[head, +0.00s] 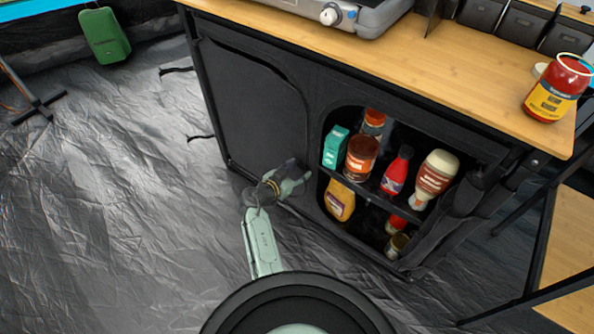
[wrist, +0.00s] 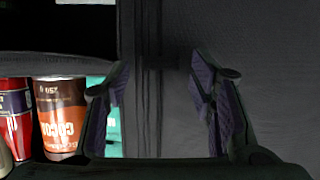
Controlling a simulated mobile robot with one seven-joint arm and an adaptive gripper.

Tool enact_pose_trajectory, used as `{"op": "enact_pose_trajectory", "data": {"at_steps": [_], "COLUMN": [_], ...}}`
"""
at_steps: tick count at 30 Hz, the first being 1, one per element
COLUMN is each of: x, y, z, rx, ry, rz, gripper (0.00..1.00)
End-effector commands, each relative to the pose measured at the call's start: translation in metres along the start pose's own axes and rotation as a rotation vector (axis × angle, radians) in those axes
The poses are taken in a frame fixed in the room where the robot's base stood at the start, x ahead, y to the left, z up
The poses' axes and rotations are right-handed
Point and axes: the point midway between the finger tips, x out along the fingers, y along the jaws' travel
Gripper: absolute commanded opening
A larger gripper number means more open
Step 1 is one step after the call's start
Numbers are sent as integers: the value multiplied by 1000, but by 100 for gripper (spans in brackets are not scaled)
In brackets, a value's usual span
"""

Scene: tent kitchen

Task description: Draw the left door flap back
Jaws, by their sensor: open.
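The left door flap (head: 245,105) is a dark panel hanging shut across the left half of the black fabric cabinet. It also fills the right part of the wrist view (wrist: 270,60). My gripper (head: 295,176) is low in front of the flap's right edge, next to the open compartment. In the wrist view my gripper (wrist: 160,85) has its two fingers wide apart, with the dark vertical seam of the cabinet front showing between them. Nothing is held. I cannot tell whether a finger touches the fabric.
The open right compartment holds a brown cocoa tin (head: 361,158), a teal box (head: 335,147), a yellow bottle (head: 339,199), a red bottle (head: 396,172) and other jars. A wooden top (head: 450,70) overhangs, with a stove (head: 350,12) and a red jar (head: 556,90).

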Motion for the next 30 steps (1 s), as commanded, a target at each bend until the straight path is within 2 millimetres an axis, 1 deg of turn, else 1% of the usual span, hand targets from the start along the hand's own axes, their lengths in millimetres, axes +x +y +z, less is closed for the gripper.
{"op": "enact_pose_trajectory", "data": {"at_steps": [5, 6, 27, 28, 30], "x": [0, 0, 0, 0, 0], "y": [0, 0, 0, 0, 0], "z": [0, 0, 0, 0, 0], "rx": [0, 0, 0, 0, 0], "ry": [0, 0, 0, 0, 0], "rz": [0, 0, 0, 0, 0], "gripper": [50, 49, 2, 0, 0]}}
